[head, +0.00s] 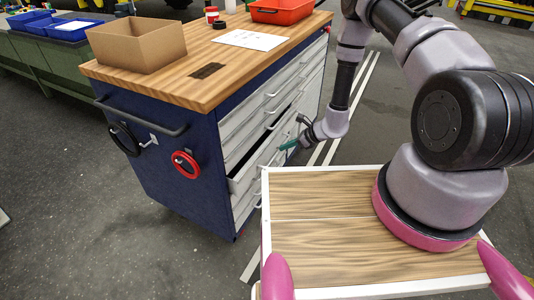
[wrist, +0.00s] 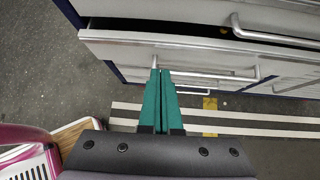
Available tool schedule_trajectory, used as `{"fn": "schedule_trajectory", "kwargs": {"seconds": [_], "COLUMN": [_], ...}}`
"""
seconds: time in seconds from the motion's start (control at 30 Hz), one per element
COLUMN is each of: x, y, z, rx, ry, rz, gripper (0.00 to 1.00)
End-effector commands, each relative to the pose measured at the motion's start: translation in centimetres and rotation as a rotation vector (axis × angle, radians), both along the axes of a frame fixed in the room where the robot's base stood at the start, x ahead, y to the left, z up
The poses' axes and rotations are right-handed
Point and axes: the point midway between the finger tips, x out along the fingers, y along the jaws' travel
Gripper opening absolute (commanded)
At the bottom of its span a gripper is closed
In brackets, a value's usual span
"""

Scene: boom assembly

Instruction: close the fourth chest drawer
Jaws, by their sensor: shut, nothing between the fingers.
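The blue tool chest (head: 165,165) has a column of grey drawers on its right side. One lower drawer (head: 243,180) stands partly pulled out, with a dark gap above its front. In the wrist view this open drawer's front (wrist: 125,48) crosses the top, with its bar handle (wrist: 215,73) below. My gripper (head: 287,146) has teal fingers and is in front of the drawer side. In the wrist view my fingertips (wrist: 160,70) are together and empty, over the handle's left end. I cannot tell whether they touch it. The drawer's inside is mostly hidden.
The wooden chest top (head: 205,85) holds a cardboard box (head: 137,45), a red bin (head: 281,11) and a white sheet (head: 250,40). A red ring (head: 186,164) hangs on the chest's side. Open floor with white lines (head: 350,115) lies right of the chest.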

Motion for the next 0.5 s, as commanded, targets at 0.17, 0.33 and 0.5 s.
{"fn": "schedule_trajectory", "kwargs": {"seconds": [0.17, 0.33, 0.5], "x": [-4.7, -4.7, -3.5], "y": [0.5, 1.2, 3.2], "z": [0.3, -0.6, -2.8], "rx": [-0.060, -0.070, -0.069], "ry": [-0.020, -0.028, -0.028], "rz": [-0.020, -0.024, -0.023], "gripper": [0.00, 0.00, 0.00]}}
